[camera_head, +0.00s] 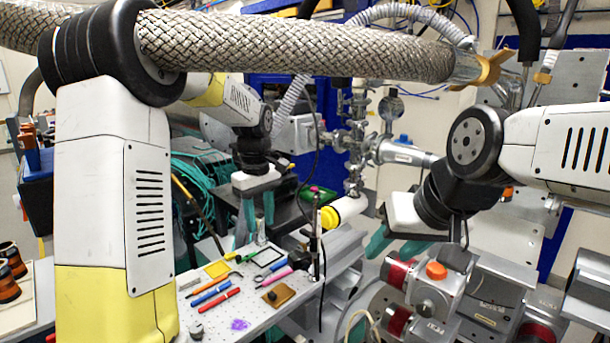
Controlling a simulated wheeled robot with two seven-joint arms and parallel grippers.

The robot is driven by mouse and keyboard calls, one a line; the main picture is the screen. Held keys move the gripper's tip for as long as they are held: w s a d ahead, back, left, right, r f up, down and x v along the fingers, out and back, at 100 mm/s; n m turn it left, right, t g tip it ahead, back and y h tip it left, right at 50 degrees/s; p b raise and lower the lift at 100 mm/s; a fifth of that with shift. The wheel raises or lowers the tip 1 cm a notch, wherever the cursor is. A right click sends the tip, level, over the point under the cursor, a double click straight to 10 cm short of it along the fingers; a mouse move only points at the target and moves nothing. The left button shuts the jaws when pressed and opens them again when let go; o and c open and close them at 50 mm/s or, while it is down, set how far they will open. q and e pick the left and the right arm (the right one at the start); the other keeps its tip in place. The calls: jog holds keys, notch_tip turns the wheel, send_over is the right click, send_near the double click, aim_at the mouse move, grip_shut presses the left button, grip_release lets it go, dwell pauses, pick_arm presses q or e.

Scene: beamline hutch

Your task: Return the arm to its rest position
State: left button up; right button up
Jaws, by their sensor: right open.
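My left gripper (259,222) is in the middle of the view, pointing down above the back of the perforated bench. Its two teal fingers are apart, and I see nothing clearly held between them. A small grey cylinder shows just below its fingertips; I cannot tell whether they touch. My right gripper (390,250) is right of the bench, near the beamline hardware. Its teal fingers are spread and empty, pointing down and left. My white and yellow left arm fills the left foreground; my white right arm comes in from the right.
The perforated bench (215,325) carries pens, small trays, a brown block (279,294) and a purple piece (239,324). A braided hose (300,45) crosses the top. A vertical metal pipe assembly (355,140) stands behind. Grey motor housings with an orange knob (436,270) lie below my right gripper.

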pick_arm(q)
jog(key=s+a+r+m+t+h, duration=0.1)
jog(key=s+r+m+t, duration=0.2)
jog(key=s, duration=0.8)
jog(key=s+a+r+m+t+h, duration=0.1)
jog(key=s+m, duration=0.5)
jog(key=s, duration=0.6)
notch_tip(320, 180, up, 4)
jog(key=shift+s+a+f+t, duration=0.25)
jog(key=shift+a+t, duration=0.3)
jog(key=shift+t, duration=0.45)
